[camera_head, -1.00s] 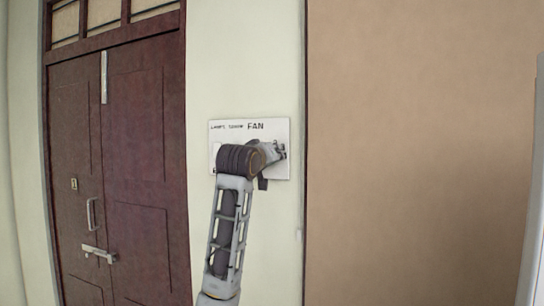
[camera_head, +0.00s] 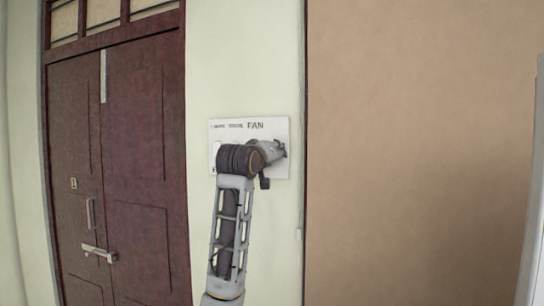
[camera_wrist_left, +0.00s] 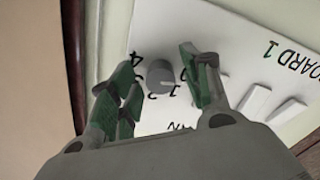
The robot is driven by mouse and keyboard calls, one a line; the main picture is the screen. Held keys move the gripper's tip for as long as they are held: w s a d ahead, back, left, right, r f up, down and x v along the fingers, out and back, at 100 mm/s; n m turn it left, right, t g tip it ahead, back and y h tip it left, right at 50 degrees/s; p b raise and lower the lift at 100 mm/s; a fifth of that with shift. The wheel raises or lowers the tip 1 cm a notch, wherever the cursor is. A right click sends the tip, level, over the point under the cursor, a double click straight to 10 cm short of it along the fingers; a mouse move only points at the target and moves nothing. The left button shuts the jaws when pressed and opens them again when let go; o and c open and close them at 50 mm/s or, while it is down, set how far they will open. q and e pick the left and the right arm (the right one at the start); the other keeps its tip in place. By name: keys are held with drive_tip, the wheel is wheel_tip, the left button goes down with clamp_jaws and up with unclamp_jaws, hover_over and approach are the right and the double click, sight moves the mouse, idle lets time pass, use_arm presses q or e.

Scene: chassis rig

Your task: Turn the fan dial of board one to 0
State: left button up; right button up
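Board one (camera_head: 279,128) is a white panel on the pale wall, with FAN lettered at its top. It also shows in the left wrist view (camera_wrist_left: 232,42), with BOARD 1 upside down. The grey fan dial (camera_wrist_left: 159,75) has numerals around it, partly covered by the fingers; a pale mark on it seems to face near the 1. My left gripper (camera_wrist_left: 160,88) has its green-padded fingers apart, one on each side of the dial; I cannot tell whether they touch it. In the head view my left gripper (camera_head: 277,151) hides the dial.
White rocker switches (camera_wrist_left: 257,99) sit on the board beside the dial, near the right finger. A dark red double door (camera_head: 145,160) stands left of the board. A tan wall panel (camera_head: 420,150) is on the right.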

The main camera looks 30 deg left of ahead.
use_arm(q)
drive_tip(key=shift+s, duration=0.15)
drive_tip(key=v, duration=1.1)
drive_tip(key=shift+s, duration=0.35)
idle(0.6)
